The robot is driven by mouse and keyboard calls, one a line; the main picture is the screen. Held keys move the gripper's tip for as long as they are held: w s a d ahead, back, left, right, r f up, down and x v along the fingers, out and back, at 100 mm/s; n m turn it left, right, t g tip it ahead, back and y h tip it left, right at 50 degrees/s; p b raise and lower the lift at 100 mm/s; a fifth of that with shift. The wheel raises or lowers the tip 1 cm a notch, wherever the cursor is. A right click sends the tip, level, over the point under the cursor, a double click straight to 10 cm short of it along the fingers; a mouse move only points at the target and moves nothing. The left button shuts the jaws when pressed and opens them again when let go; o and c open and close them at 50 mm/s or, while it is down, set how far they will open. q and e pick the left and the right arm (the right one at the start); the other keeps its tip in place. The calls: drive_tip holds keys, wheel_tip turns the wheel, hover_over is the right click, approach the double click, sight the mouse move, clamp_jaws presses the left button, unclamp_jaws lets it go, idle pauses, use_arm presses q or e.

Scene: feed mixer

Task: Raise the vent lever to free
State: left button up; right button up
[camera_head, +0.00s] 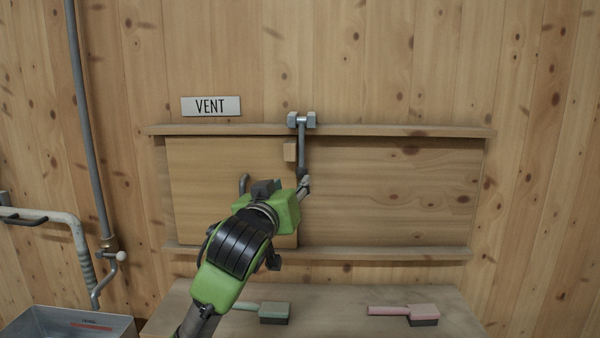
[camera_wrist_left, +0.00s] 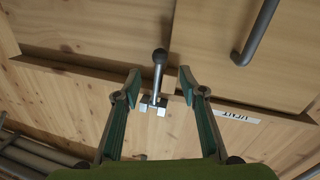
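The vent lever (camera_head: 302,145) is a grey bar hanging straight down from a metal pivot bracket (camera_head: 301,119) on the upper rail. In the left wrist view the lever (camera_wrist_left: 157,80) ends in a round knob (camera_wrist_left: 160,56). My left gripper (camera_head: 304,186) is at the lever's lower end and partly hides it in the head view. In the left wrist view my left gripper (camera_wrist_left: 159,76) is open, with one finger on each side of the lever and visible gaps beside it. My right gripper is not in view.
A VENT sign (camera_head: 211,106) hangs above. A green brush (camera_head: 273,312) and pink brush (camera_head: 423,313) lie on the shelf (camera_head: 345,300) below.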

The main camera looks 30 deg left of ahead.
sight(300, 174)
use_arm(q)
drive_tip(key=p+x, duration=0.2)
drive_tip(key=x, duration=0.7)
clamp_jaws()
